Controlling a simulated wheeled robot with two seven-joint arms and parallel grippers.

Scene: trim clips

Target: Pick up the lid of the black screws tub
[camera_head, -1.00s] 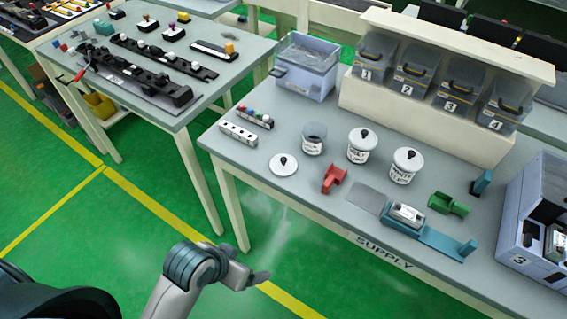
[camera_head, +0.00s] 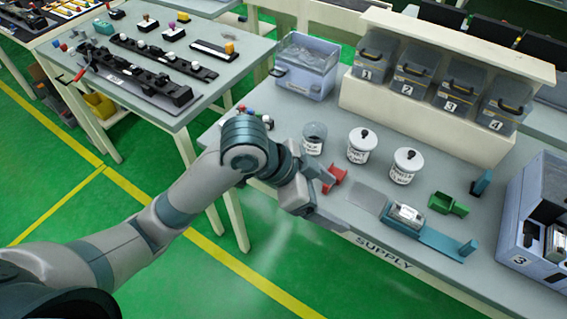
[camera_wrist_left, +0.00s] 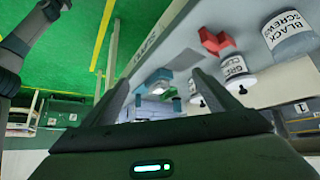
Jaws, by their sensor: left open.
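The black screws tub (camera_head: 313,138) is a clear tub with a white label, standing without a lid on the supply table. It also shows in the left wrist view, with its label readable (camera_wrist_left: 291,42). Its lid is not visible now; my left arm covers the table spot in front of the tub where a white lid with a black knob lay earlier. My left gripper (camera_head: 338,204) is open and empty at the table's front edge, beside the red part. In the left wrist view its two fingers (camera_wrist_left: 160,77) stand apart. My right gripper is not in view.
Two lidded tubs (camera_head: 361,146) (camera_head: 406,166) stand right of the open tub. A red part (camera_head: 336,178), a green part (camera_head: 449,204) and a teal fixture (camera_head: 440,241) lie near the front. Numbered bins (camera_head: 456,93) and a grey-blue crate (camera_head: 306,82) stand behind.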

